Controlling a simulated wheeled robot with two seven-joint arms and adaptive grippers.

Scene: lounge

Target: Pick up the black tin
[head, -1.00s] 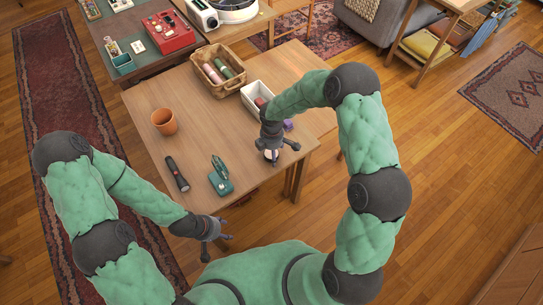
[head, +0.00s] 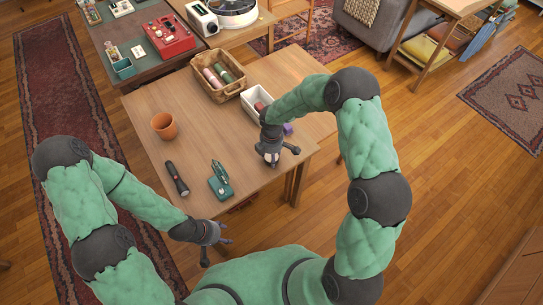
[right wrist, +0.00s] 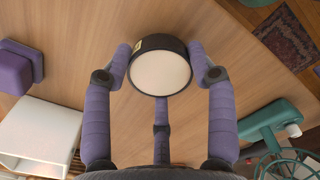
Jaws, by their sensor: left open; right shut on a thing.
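The black tin (right wrist: 160,66) is a short round can with a dark side and a pale flat face. It sits between the fingers of my right gripper (right wrist: 161,72), which is shut on it with a finger at each side. In the head view the tin (head: 271,158) is small and partly hidden by my right gripper (head: 276,152), at the wooden table's near right part. I cannot tell whether the tin touches the tabletop. My left gripper (head: 220,240) is open and empty, in front of the table's near edge.
On the table (head: 215,140) are a terracotta pot (head: 164,126), a flashlight (head: 177,178), a green tool on a base (head: 221,181), a wicker basket (head: 216,82) and a white bin (head: 252,102). A purple object (right wrist: 20,68) lies near the bin. The table's middle is clear.

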